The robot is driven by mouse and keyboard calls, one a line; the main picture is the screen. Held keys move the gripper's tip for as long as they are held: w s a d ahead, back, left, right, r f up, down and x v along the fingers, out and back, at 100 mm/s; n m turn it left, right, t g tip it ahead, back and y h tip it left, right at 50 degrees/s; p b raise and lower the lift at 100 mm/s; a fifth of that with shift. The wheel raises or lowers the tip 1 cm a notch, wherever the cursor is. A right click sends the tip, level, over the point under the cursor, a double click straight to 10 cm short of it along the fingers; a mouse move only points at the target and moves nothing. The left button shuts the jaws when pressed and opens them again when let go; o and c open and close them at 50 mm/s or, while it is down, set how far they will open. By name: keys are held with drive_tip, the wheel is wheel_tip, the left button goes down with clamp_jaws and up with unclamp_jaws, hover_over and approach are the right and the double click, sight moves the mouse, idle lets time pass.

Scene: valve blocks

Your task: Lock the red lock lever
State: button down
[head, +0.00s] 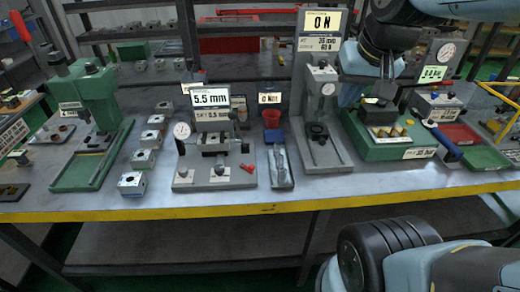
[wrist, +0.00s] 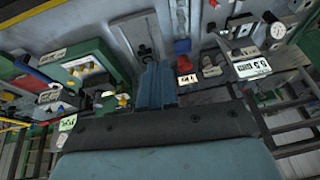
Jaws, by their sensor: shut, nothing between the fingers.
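A small red lever (head: 247,168) lies low at the right side of a grey fixture (head: 214,175) whose display reads 5.5 mm. A small red part at the top edge of the wrist view (wrist: 213,3) looks like the same lever, partly cut off. My gripper (head: 386,74) is at the upper right in the head view, above the green block fixture (head: 390,150) and well to the right of the lever. In the wrist view its blue fingers (wrist: 155,86) are together with nothing between them. The lever's exact angle is too small to tell.
A tall grey stand (head: 322,125) with a 0 N display rises between the lever and my gripper. Several metal blocks (head: 132,182) and a green press (head: 95,125) are left.

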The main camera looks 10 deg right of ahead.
drive_tip(key=w+a+f+m+g+y, duration=0.2)
drive_tip(key=w+a+f+m, duration=0.1)
drive_tip(key=w+f, duration=0.3)
drive_tip(key=w+a+f+m+g+y, duration=0.2)
drive_tip(key=w+f+m, duration=0.3)
drive_tip(key=f, duration=0.3)
drive_tip(key=w+a+f+m+g+y, duration=0.2)
drive_tip(key=w+a+f+m+g, duration=0.1)
drive_tip(key=w+f, duration=0.4)
drive_tip(key=shift+w+a+f+m+g+y, duration=0.3)
drive_tip(key=shift+a+f+m+g, duration=0.1)
drive_tip(key=shift+a+g, duration=0.3)
drive_tip(key=x, duration=1)
drive_tip(key=shift+d, duration=0.1)
